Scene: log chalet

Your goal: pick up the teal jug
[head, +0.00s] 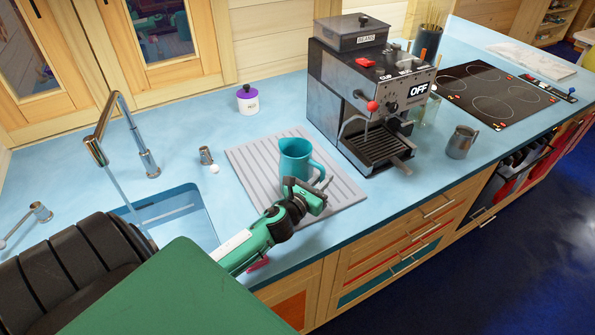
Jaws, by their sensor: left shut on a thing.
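The teal jug (294,158) stands upright over the grey ribbed drying mat (249,160) on the blue counter, with its handle towards the right. My left gripper (318,187) reaches in from the lower left and is shut at the jug's handle, on its near right side. The gripper hides the lower part of the handle and some of the jug's base. I cannot tell whether the jug touches the mat. My right gripper is not in view.
A coffee machine (340,88) stands just right of the mat. A metal pitcher (460,142) and a cooktop (497,95) are further right. The sink (172,208) with its tall tap (95,151) is left. A purple-lidded jar (247,101) stands behind.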

